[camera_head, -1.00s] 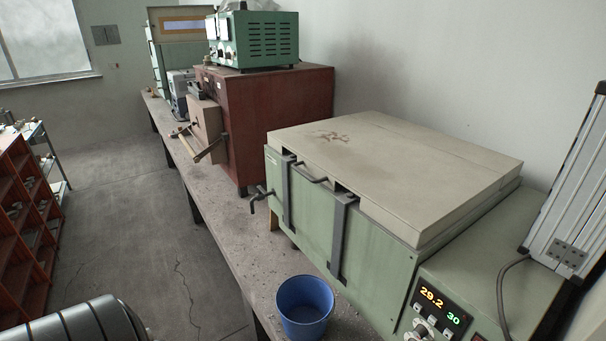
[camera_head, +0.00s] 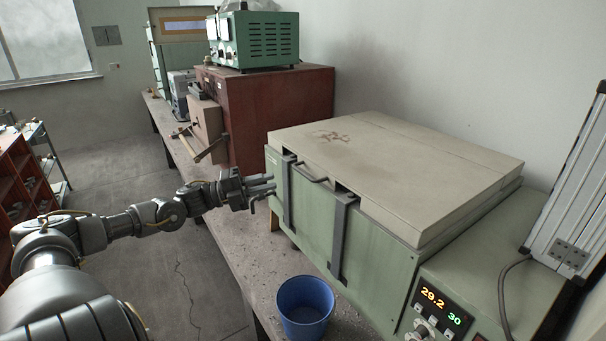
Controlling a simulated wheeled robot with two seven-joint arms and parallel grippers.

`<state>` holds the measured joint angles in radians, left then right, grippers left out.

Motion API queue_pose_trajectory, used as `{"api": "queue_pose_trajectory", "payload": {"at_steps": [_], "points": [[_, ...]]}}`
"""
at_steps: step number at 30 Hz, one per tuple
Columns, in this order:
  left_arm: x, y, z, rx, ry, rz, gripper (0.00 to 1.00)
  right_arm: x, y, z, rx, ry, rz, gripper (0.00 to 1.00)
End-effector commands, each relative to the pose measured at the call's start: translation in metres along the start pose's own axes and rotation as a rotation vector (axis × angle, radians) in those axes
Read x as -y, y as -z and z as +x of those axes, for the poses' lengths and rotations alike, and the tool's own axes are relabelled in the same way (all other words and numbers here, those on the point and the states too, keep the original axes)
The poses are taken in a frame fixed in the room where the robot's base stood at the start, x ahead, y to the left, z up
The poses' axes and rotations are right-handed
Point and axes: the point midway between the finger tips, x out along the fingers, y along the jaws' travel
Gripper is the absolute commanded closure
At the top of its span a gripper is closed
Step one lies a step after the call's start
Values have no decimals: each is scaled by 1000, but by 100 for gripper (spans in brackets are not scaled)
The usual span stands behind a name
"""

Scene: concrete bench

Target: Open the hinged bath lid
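The bath (camera_head: 375,250) is a green box on the bench with a cream hinged lid (camera_head: 400,165), which lies shut on top. A dark handle (camera_head: 312,173) sits at the lid's front edge, between two dark vertical straps (camera_head: 339,240) on the front face. My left gripper (camera_head: 268,186) reaches in from the left, at the bath's front left corner, left of the handle and apart from it. Its fingers point right, towards the bath. They look slightly parted with nothing between them, and they partly hide the tap there. My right gripper is not in view.
A blue bucket (camera_head: 305,306) stands on the bench (camera_head: 243,262) in front of the bath. A display panel (camera_head: 436,310) is at the bath's right. A dark red cabinet (camera_head: 285,115) carrying a green device (camera_head: 262,42) stands behind, left of the bath.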

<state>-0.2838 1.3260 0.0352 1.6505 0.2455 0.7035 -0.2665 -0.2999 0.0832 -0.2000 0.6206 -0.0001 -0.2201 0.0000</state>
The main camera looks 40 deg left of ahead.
Motion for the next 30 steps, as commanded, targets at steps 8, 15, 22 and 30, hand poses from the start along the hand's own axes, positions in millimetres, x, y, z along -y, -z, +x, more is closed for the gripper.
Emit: {"api": "queue_pose_trajectory", "payload": {"at_steps": [8, 15, 22, 30], "points": [[2, -1, 20, 3, 5, 0, 81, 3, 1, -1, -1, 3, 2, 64], [3, -2, 50, 5, 5, 0, 81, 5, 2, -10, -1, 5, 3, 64], [4, -1, 81, 3, 4, -1, 81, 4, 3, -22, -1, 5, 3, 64], [1, -2, 104, 5, 2, -1, 81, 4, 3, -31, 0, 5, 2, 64]]}}
